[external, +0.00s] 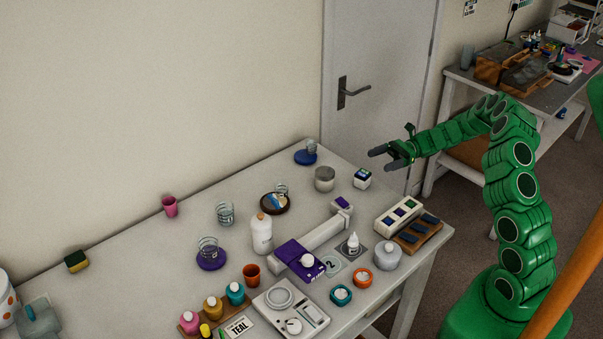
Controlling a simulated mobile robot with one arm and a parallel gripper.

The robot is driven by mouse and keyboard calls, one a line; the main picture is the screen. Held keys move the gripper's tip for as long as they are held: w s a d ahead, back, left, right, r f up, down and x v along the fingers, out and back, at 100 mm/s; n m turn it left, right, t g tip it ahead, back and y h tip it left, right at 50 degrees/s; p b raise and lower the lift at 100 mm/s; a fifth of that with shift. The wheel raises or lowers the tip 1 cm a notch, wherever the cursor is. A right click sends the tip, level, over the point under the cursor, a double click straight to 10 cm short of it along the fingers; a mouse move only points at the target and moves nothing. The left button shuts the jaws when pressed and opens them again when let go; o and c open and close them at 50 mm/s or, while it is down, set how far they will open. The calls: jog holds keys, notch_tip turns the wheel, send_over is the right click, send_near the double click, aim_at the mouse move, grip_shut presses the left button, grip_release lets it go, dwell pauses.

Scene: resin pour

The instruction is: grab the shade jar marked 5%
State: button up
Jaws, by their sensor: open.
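No 5% mark is legible in the external view, so I cannot tell which jar bears it. Small open jars stand near the front of the white table: a teal-rimmed jar (341,295) and an orange-rimmed jar (362,277). Lidded jars in pink (190,322), mustard (213,308) and teal (235,293) stand at the lower left. A grey lidded jar (387,257) stands near the right edge. My gripper (380,159) is open and empty, above the table's back right, apart from all of these jars.
Below my gripper are a small white box (362,178) and a metal cup (325,179). A rack with coloured squares (398,215) lies at the right edge. A white bottle (262,234), a scale (291,308) and a purple-covered device (300,258) crowd the middle.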

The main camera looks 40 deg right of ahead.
aim_at(363, 173)
jog(key=shift+w+a+f, duration=0.3)
jog(key=shift+a+f, duration=0.25)
jog(key=shift+a, duration=0.75)
jog(key=shift+w+a+f, duration=0.35)
jog(key=shift+a+f, duration=0.25)
jog(key=shift+a, duration=0.65)
jog(key=shift+w+a+f, duration=0.3)
jog(key=shift+a+f, duration=0.25)
jog(key=shift+a, duration=0.75)
jog(key=shift+c, duration=0.3)
jog(key=c, duration=1)
